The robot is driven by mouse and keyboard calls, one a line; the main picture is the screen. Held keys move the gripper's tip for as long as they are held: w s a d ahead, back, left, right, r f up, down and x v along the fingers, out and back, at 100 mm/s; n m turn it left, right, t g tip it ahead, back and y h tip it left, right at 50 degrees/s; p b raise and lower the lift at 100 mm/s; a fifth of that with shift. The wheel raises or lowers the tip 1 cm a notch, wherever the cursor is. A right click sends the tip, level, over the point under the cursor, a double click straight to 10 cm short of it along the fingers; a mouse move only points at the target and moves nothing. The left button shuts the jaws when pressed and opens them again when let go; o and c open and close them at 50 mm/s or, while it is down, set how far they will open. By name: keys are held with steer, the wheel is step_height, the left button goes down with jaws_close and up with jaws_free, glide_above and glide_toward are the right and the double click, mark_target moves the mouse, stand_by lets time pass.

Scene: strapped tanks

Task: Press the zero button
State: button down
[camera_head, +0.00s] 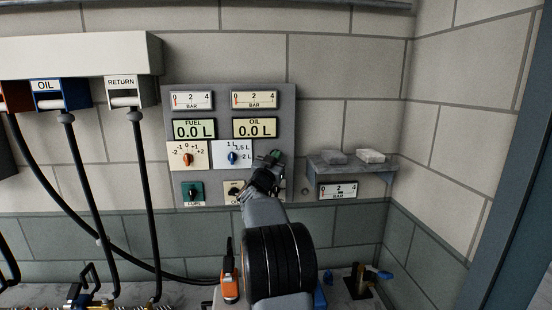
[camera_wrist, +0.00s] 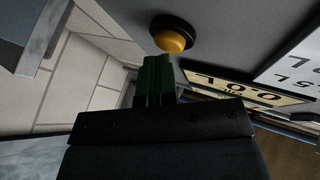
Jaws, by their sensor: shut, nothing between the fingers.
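A round yellow button (camera_wrist: 172,40) on a black base shows at the top of the wrist view, set on the grey panel. No label shows on it. My gripper (camera_wrist: 157,62) is shut and empty, its green fingertips just below the button in that view; I cannot tell if they touch it. In the head view my gripper (camera_head: 274,156) is at the right edge of the grey panel (camera_head: 282,105), right of the blue selector knob (camera_head: 233,158). The button is not visible there, likely hidden behind the gripper.
The panel carries gauges, a FUEL display (camera_head: 194,130) and an OIL display (camera_head: 254,128), both reading 0.0 L, and an orange knob (camera_head: 187,159). A small shelf (camera_head: 350,172) with two blocks stands close right of the gripper. Black hoses hang at left.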

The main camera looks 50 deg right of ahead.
steer(key=shift+s+a+f, duration=0.1)
steer(key=shift+s+a+b, duration=0.45)
steer(key=shift+s+b, duration=0.1)
steer(key=shift+b, duration=0.05)
steer(key=shift+s+a+b, duration=1.55)
steer(key=shift+s+a, duration=0.1)
steer(key=shift+s, duration=0.25)
